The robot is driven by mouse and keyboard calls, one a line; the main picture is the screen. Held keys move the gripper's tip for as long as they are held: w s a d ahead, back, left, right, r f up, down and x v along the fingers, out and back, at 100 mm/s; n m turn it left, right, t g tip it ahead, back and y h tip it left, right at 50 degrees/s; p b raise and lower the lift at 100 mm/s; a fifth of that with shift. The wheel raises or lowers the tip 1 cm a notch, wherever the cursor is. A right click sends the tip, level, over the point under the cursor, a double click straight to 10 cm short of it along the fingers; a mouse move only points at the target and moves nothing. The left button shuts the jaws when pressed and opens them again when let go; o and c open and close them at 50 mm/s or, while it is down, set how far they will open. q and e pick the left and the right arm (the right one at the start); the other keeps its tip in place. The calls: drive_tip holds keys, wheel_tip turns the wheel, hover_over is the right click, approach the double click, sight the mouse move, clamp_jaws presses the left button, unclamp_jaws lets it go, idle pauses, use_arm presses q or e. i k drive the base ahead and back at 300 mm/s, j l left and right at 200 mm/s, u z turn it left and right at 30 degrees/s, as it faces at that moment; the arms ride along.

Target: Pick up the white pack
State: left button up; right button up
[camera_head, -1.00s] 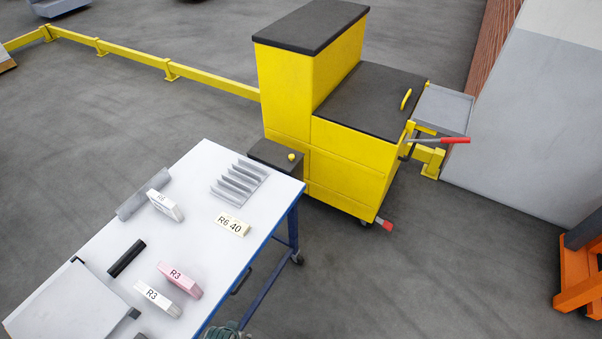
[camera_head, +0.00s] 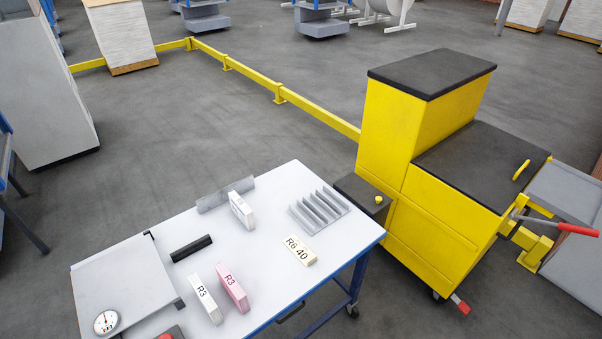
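Two white packs are on the white-topped table (camera_head: 262,265). One white pack marked R3 (camera_head: 206,302) stands on edge near the front, just left of a pink pack marked R3 (camera_head: 232,288). The other white pack (camera_head: 241,211) stands farther back, against a grey bar; its small label is hard to read. Neither of my grippers shows in this view.
A grey ribbed rack (camera_head: 318,211), a grey bar (camera_head: 226,194), a black bar (camera_head: 191,248) and a scale (camera_head: 125,278) with a dial (camera_head: 106,322) share the table. A yellow cart (camera_head: 430,215) stands at the right. A yellow rail (camera_head: 310,108) runs behind; open floor lies between.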

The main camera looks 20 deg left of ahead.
sight(240, 208)
drive_tip(key=u, duration=1.3)
drive_tip(key=i+l, duration=0.1)
drive_tip(key=l, duration=0.3)
drive_tip(key=i+l, duration=0.1)
drive_tip(key=l, duration=0.3)
drive_tip(key=i+l, duration=0.1)
drive_tip(key=l, duration=0.3)
drive_tip(key=i+l, duration=0.1)
drive_tip(key=l, duration=0.3)
drive_tip(key=u, duration=0.05)
